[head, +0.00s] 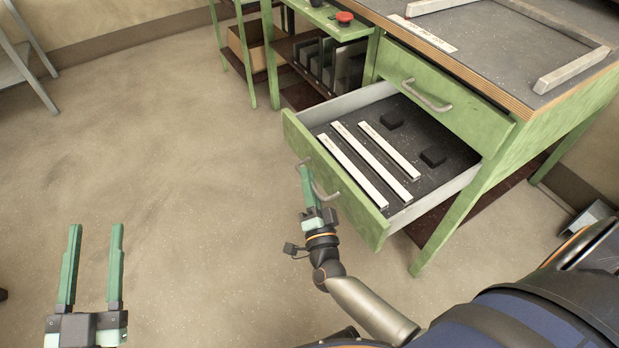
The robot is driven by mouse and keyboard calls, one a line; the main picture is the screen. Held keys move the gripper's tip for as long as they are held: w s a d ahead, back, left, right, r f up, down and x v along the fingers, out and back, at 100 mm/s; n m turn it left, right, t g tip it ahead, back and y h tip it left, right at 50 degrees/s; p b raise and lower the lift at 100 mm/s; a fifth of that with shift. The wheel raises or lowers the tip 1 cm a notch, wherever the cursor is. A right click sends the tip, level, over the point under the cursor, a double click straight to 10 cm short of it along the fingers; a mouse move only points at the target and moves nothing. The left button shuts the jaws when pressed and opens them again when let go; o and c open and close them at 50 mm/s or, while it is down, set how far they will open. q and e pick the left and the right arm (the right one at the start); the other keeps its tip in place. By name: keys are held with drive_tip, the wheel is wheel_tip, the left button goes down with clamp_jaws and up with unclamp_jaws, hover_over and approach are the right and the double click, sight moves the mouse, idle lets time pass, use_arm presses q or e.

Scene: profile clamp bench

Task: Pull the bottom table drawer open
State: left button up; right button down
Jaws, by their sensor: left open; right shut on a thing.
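The bottom table drawer (331,181) has a green front and stands pulled out of the green bench, with its inside showing. Its curved metal handle (325,192) is on the front face. My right gripper (306,174) is at this handle and shut on it; its fingers hide part of the handle. My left gripper (91,262) is open and empty above the floor at the lower left, well away from the drawer.
Three pale metal bars (352,172) and two dark blocks (433,157) lie in the drawer. The upper drawer (445,98) is closed. A red button (344,18) sits on a side shelf unit at the back. The floor left of the drawer is clear.

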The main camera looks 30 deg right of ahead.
use_arm(q)
drive_tip(key=shift+a+f, duration=0.1)
use_arm(e)
drive_tip(key=shift+w+a+r, duration=0.1)
drive_tip(key=shift+a+r, duration=0.05)
drive_tip(key=shift+a, duration=0.05)
drive_tip(key=c, duration=0.9)
unclamp_jaws()
drive_tip(key=shift+f, duration=0.2)
